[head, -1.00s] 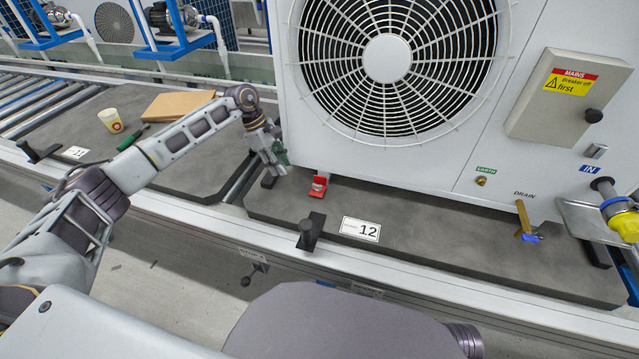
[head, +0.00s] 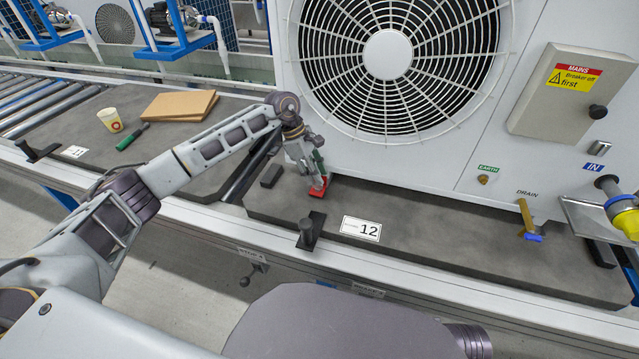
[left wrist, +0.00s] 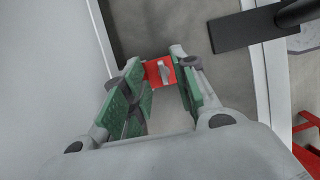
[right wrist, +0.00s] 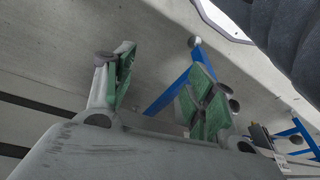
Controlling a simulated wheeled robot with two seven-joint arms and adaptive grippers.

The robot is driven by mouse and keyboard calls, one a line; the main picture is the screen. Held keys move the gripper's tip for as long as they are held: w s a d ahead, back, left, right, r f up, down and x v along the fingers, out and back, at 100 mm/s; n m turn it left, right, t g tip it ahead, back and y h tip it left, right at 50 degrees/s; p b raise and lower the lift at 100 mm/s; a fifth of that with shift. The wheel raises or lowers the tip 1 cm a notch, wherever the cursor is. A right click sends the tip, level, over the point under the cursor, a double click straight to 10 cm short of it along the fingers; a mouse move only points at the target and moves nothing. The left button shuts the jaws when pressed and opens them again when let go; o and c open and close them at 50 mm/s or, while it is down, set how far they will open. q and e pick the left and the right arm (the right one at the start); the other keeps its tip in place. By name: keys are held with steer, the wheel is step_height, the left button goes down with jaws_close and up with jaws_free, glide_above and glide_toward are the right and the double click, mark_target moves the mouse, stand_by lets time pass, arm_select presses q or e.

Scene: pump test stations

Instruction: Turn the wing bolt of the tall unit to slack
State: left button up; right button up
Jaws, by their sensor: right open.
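The tall unit (head: 460,120) is a white cabinet with a big round fan grille, standing on a dark board. At its lower left foot is a red bracket (head: 318,191) with the wing bolt, mostly hidden by my gripper in the head view. In the left wrist view the silvery wing bolt (left wrist: 164,72) stands on the red bracket (left wrist: 153,76). My left gripper (head: 315,183) is right at the bracket. Its green-padded fingers (left wrist: 165,82) are open, one on each side of the wing; I cannot tell if they touch it. My right gripper (right wrist: 160,90) is open and empty, away from the unit.
A black stop post (head: 307,233) stands in front of the bracket, beside the label 12 (head: 361,229). To the right are a brass drain valve (head: 525,218) and a yellow connector (head: 625,222). A cup (head: 110,120), green-handled tool (head: 132,137) and cardboard (head: 180,106) lie on the left board.

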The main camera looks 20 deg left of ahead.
mark_target(317, 186)
arm_select(q)
steer(key=shift+b+x, duration=0.3)
steer(key=shift+x, duration=1.7)
steer(key=shift+c, duration=0.2)
jaws_close()
